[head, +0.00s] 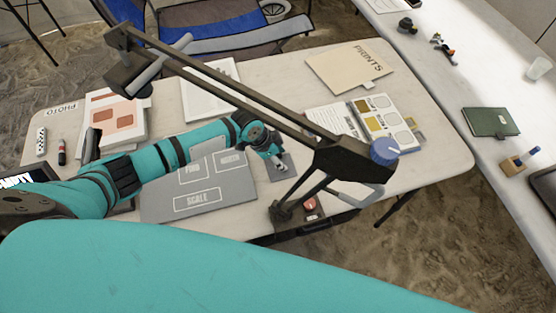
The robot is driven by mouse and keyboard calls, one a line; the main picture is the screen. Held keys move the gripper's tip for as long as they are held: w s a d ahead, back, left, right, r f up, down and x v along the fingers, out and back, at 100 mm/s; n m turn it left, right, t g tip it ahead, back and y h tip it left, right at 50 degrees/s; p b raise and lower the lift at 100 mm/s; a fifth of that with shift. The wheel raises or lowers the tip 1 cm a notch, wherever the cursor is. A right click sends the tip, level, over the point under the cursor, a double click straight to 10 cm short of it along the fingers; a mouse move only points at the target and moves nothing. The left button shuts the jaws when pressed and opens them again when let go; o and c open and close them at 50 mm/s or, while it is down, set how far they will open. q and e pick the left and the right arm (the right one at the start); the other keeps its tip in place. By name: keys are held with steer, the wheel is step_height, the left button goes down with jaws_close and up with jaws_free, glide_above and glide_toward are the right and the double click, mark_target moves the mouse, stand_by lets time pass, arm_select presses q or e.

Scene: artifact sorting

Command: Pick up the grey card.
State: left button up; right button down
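A small grey card (285,172) lies on the table (290,85), just right of a grey mat marked FIND, NORTH and SCALE (205,180). My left arm reaches in from the left across the table. My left gripper (279,160) is over the card and hides part of it. It is too small in the head view to tell whether its fingers are apart or closed, or whether they touch the card. My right gripper is not in view.
A dark jointed stand arm (230,95) with a blue knob (384,151) crosses above the table, close to my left gripper. A colour chart (378,118) and a PRINTS folder (350,68) lie to the right. A red-buttoned box (310,206) sits at the front edge.

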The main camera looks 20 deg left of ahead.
arm_select(q)
steer(key=shift+s, duration=0.1)
jaws_close()
